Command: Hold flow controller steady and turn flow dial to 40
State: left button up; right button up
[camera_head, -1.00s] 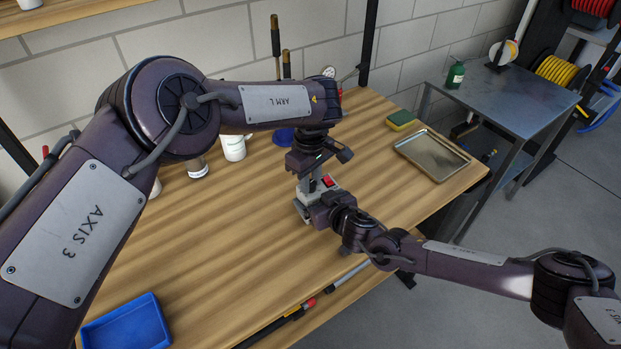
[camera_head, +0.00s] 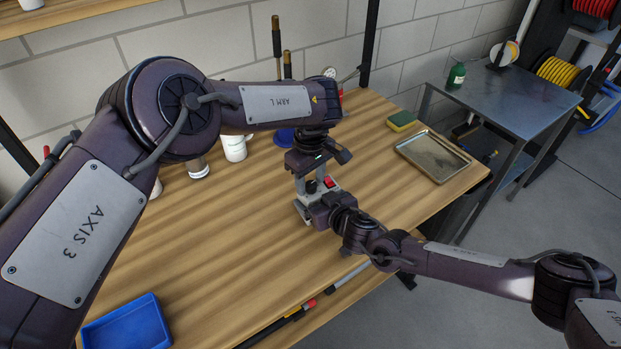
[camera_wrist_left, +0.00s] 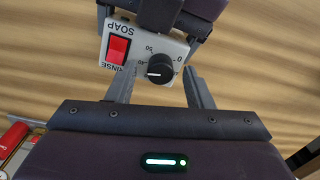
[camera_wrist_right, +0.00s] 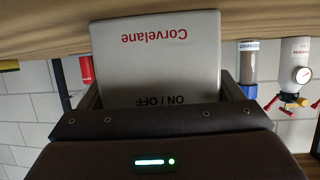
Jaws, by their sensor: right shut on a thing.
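The flow controller (camera_head: 304,208) is a light grey box on the wooden bench, with a red rocker switch (camera_wrist_left: 117,50) and a black flow dial (camera_wrist_left: 160,69). My right gripper (camera_head: 322,208) is shut on the box. The right wrist view shows the controller's "Corvelane" face (camera_wrist_right: 158,60) between the fingers. My left gripper (camera_head: 309,181) points down over the dial. In the left wrist view its fingers (camera_wrist_left: 159,88) are open, one on each side of the dial with gaps. The dial's white mark points left, near the 40 side; its exact reading is too small to tell.
A blue tray (camera_head: 128,325) lies at the front left. A white mug (camera_head: 235,148) and a jar (camera_head: 197,168) stand behind my left arm. A metal tray (camera_head: 432,157) and a sponge (camera_head: 401,121) lie at the right.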

aim_at(311, 183)
pick_arm(q)
notch_tip(311, 183, up, 12)
dwell(0.6)
pick_arm(e)
jog(key=o, duration=1)
